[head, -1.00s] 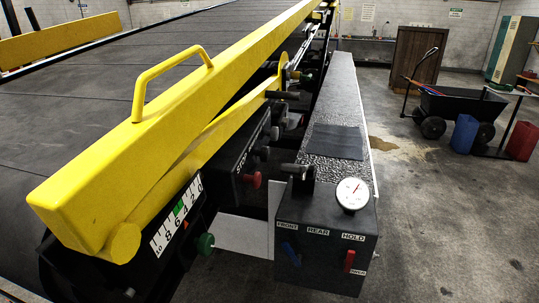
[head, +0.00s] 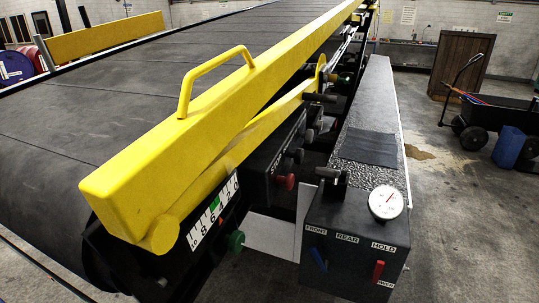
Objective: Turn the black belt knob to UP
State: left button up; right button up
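A dark control panel (head: 262,178) runs along the belt loader's side under the yellow rail. Several black knobs (head: 299,156) stick out of it, with a red knob (head: 286,181) nearer me. Its lettering is too small and slanted to read, so I cannot tell which black knob is the belt knob or where it points. A black lever handle (head: 331,176) stands on the console, near the REAR label. Neither of my grippers is in view.
The yellow rail (head: 215,125) with its raised handle overhangs the panel. A green knob (head: 236,241) sits beside the number scale. The black console (head: 352,240) carries a dial gauge (head: 386,203), a blue lever (head: 318,260) and a red lever (head: 378,271).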

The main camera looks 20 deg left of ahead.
aim_at(298, 156)
jog(key=i+u, duration=0.1)
jog(key=u, duration=0.35)
jog(key=l+u, duration=0.15)
jog(key=u, duration=0.25)
jog(key=i+l+u, duration=0.1)
jog(key=u, duration=0.35)
jog(key=l+u, duration=0.15)
jog(key=u, duration=0.3)
jog(key=l+u, duration=0.25)
jog(key=l, duration=0.2)
jog(key=l+u, duration=0.25)
jog(key=l, duration=0.25)
jog(key=l+u, duration=0.25)
jog(key=l, duration=0.2)
jog(key=k+l+u, duration=0.25)
jog(key=l, duration=0.15)
jog(key=l+u, duration=0.25)
jog(key=l, duration=0.2)
